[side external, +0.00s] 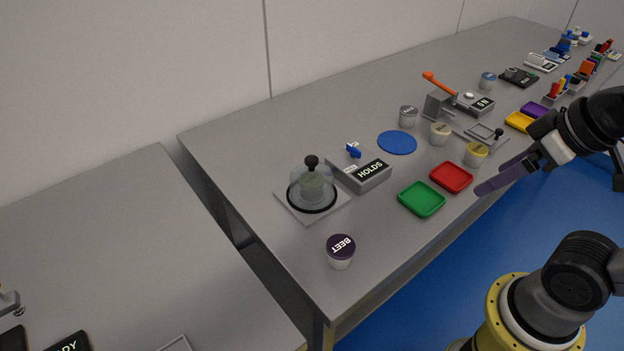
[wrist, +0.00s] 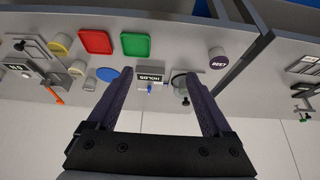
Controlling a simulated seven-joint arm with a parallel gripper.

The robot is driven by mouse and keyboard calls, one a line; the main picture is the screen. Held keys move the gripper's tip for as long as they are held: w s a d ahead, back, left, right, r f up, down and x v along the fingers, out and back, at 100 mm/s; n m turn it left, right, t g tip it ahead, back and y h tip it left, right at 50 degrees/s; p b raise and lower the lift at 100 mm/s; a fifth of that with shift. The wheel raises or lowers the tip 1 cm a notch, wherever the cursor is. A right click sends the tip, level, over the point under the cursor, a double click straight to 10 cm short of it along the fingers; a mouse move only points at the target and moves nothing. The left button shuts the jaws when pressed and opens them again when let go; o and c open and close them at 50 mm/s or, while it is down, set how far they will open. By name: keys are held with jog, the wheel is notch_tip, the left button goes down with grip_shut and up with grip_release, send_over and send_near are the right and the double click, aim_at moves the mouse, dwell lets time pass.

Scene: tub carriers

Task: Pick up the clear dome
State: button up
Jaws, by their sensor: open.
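The clear dome (side external: 312,183) has a black knob on top and a dark ring at its base. It stands upright on a flat grey square plate (side external: 335,206) on the left part of the table, and something greenish shows inside it. In the wrist view the dome (wrist: 178,82) is partly hidden behind the right finger. My gripper (side external: 490,185) is over the table's front edge, well to the right of the dome and apart from it. In the wrist view my gripper (wrist: 158,85) has its two dark fingers spread wide with nothing between them.
A grey HOLDS box (side external: 362,174) with a blue valve stands just right of the dome. A BEET tub (side external: 340,251) is in front. Green (side external: 421,199) and red (side external: 451,177) trays and a blue disc (side external: 397,142) lie further right. A gap separates the left table.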

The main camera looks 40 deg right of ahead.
jog(key=shift+c, duration=0.9)
